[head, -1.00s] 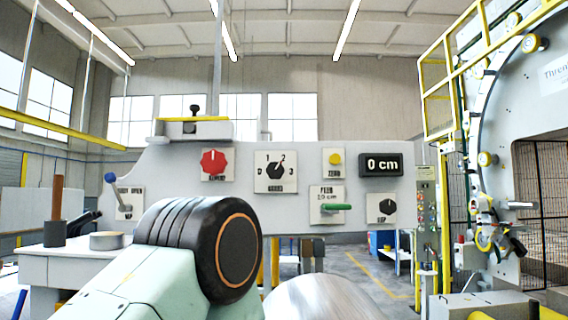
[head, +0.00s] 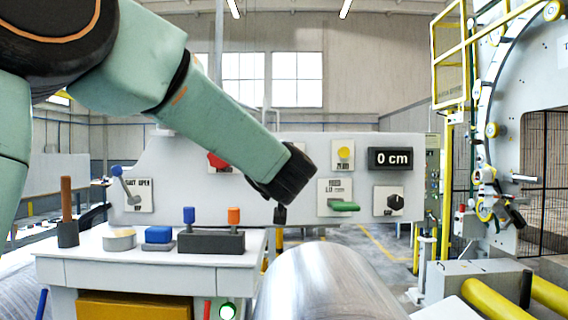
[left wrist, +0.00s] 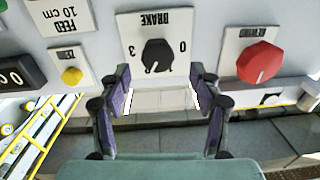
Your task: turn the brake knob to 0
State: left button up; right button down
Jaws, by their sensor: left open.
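The brake knob (left wrist: 157,57) is black, on a white plate marked BRAKE, which appears upside down in the left wrist view. Its 3 is at picture left and its 0 at picture right; I cannot clearly read its pointer now. My left gripper (left wrist: 160,92) is open, its two purple-padded fingers apart below the knob in that picture, with nothing between them. In the head view my left gripper (head: 281,198) reaches in front of the grey panel (head: 375,146) and my arm hides the brake plate. My right gripper is in neither view.
The red rewind knob (left wrist: 260,63) sits close beside the brake plate. A white table (head: 80,243) stands at front left, and a metal coil (head: 325,285) lies below.

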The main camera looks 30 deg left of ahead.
pick_arm(q)
jog(key=p+x, duration=0.1)
jog(key=x, duration=0.4)
jog(key=shift+w+a, duration=0.15)
jog(key=shift+w, duration=0.2)
jog(key=shift+w+f, duration=0.1)
jog(key=shift+w, duration=0.1)
jog(key=shift+c, duration=1.4)
jog(key=c, duration=0.9)
